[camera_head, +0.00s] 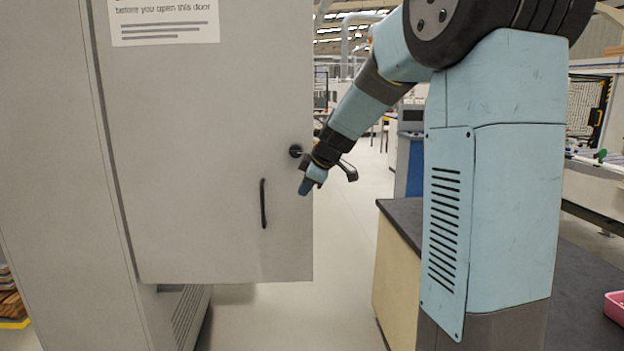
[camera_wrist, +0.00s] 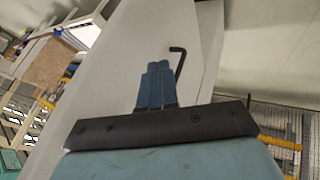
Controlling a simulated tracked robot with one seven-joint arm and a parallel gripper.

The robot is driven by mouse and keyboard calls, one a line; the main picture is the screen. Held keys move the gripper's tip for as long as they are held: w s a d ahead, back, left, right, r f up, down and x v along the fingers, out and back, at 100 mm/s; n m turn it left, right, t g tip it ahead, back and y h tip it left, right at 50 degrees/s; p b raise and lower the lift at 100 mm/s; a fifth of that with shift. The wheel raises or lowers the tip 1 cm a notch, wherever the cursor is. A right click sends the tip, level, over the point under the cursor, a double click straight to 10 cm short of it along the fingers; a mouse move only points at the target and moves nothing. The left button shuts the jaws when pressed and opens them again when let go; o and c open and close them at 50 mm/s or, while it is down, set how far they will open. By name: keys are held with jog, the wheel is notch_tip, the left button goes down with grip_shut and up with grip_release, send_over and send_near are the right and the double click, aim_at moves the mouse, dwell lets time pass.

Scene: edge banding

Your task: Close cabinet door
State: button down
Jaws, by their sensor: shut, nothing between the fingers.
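The grey cabinet door (camera_head: 200,120) fills the left half of the head view and stands open, its free right edge reaching out past the cabinet body (camera_head: 50,170).
A dark-topped bench (camera_head: 400,215) stands to the right, partly behind my arm. A pink tray (camera_head: 615,306) lies at its right end. Clear floor (camera_head: 345,250) runs between door and bench. A vented cabinet base (camera_head: 187,315) shows under the door.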

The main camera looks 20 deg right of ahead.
aim_at(294, 200)
jog(key=shift+w+d+f, duration=0.1)
jog(key=shift+w+f, duration=0.35)
jog(key=shift+w, duration=0.5)
jog(key=shift+w+a+f, duration=0.1)
jog(key=shift+w+f, duration=0.3)
jog(key=shift+w, duration=0.55)
jog(key=shift+w+d+f, duration=0.1)
jog(key=shift+w+f, duration=0.35)
jog(key=shift+w, duration=0.5)
